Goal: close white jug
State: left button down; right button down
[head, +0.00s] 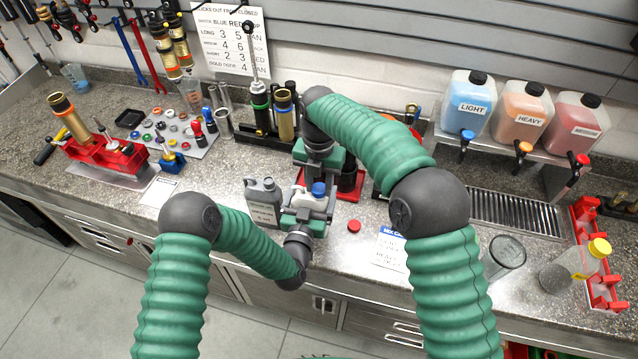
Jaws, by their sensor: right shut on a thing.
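The white jug (308,201) stands on the counter in the middle of the head view, partly hidden by my grippers. A blue cap (318,188) shows at its top. My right gripper (318,178) points down from above and is shut on the blue cap. Whether the cap is seated on the jug's neck I cannot tell. My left gripper (304,216) is at the near side of the white jug, low down; its fingers are too hidden to tell whether they grip it.
A grey jug (263,205) stands close left of the white jug. A loose red cap (354,226) lies to the right, near a printed card (391,246). A clear beaker (505,258) and a yellow-capped bottle (572,268) stand farther right.

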jog(key=m, duration=0.3)
jog(key=shift+m, duration=0.4)
jog(key=m, duration=1.3)
jog(key=shift+a, duration=0.1)
jog(key=m, duration=1.2)
jog(key=shift+w+m, duration=0.1)
jog(key=shift+m, duration=0.3)
jog(key=m, duration=0.6)
jog(key=shift+m, duration=0.3)
jog(key=m, duration=1)
jog(key=shift+m, duration=0.3)
jog(key=c, duration=1.2)
grip_release()
jog(key=o, duration=0.3)
